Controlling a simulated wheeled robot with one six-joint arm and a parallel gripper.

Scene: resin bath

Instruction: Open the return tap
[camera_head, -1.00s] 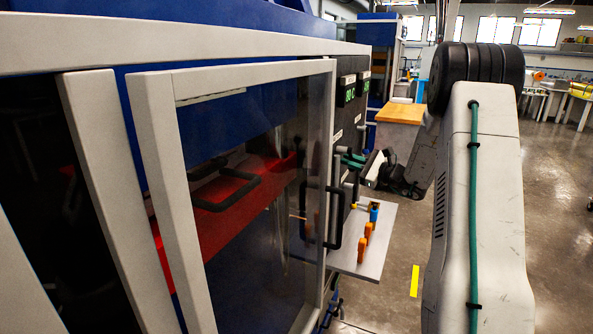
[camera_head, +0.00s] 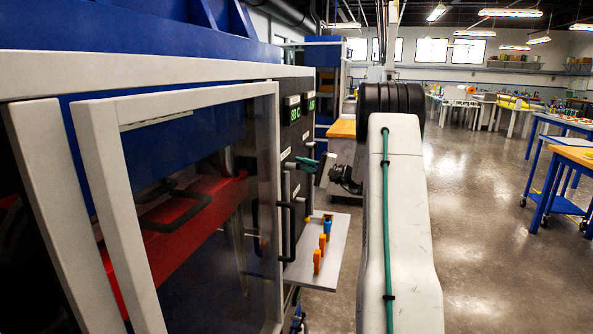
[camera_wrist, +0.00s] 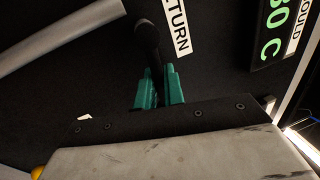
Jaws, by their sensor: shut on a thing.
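The return tap shows in the wrist view as a black lever (camera_wrist: 148,42) on a dark panel, beside a white label (camera_wrist: 180,30) whose visible letters read "ETURN". My gripper (camera_wrist: 160,88) has green fingertips on either side of the lever's near end and is shut on it. The lever's lower part is hidden between the fingers. In the head view my gripper (camera_head: 306,163) is at the machine's dark side panel, beyond the glazed door; the tap is too small to make out there.
The grey-framed glazed door (camera_head: 95,160) with a black handle (camera_head: 287,230) stands at the left. A grey shelf (camera_head: 333,262) below my gripper holds small orange and blue pieces. A green readout (camera_wrist: 272,30) is right of the tap. Open floor (camera_head: 480,235) lies to the right.

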